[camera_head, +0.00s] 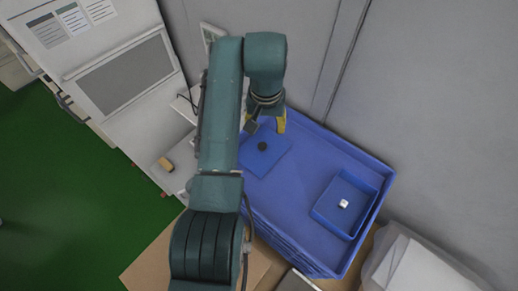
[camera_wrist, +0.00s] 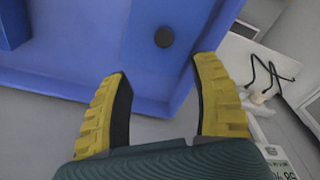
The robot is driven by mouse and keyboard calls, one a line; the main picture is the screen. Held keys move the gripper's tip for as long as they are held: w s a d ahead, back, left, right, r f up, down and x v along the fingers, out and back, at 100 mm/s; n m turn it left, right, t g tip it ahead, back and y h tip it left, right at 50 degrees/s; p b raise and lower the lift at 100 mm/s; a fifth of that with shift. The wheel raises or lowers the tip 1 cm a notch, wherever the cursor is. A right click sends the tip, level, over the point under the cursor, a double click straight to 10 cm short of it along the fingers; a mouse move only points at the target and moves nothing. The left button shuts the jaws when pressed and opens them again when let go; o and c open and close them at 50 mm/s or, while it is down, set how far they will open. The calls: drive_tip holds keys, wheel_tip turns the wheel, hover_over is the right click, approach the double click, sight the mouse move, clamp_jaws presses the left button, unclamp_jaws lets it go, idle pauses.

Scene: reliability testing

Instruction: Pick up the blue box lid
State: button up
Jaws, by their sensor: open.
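The blue box lid (camera_head: 268,155) is a flat blue square with a round dark knob (camera_head: 262,146). It lies in the left part of a large blue tray (camera_head: 300,190). In the wrist view the lid (camera_wrist: 180,15) and its knob (camera_wrist: 164,37) show at the top, beyond the fingertips. My gripper (camera_wrist: 158,68) has two yellow ridged fingers spread apart with nothing between them. In the head view my gripper (camera_head: 266,122) is near the lid's far edge, partly hidden by my arm. I cannot tell its exact height above the lid.
An open blue box (camera_head: 325,210) with a small white object (camera_head: 343,204) in it sits at the tray's right. The tray has raised walls. A grey wall (camera_head: 440,100) stands behind, and a white cabinet (camera_head: 120,70) is at left. The tray's middle is clear.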

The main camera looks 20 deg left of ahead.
hover_over(262, 145)
drive_tip(key=f, duration=0.4)
drive_tip(key=d+f, duration=0.1)
drive_tip(key=f, duration=0.1)
drive_tip(key=shift+s+f, duration=0.1)
drive_tip(key=shift+f, duration=0.15)
drive_tip(key=f, duration=0.3)
drive_tip(key=a+f, duration=0.1)
drive_tip(key=f, duration=0.1)
drive_tip(key=shift+f+p, duration=0.2)
drive_tip(key=shift+p, duration=0.1)
clamp_jaws()
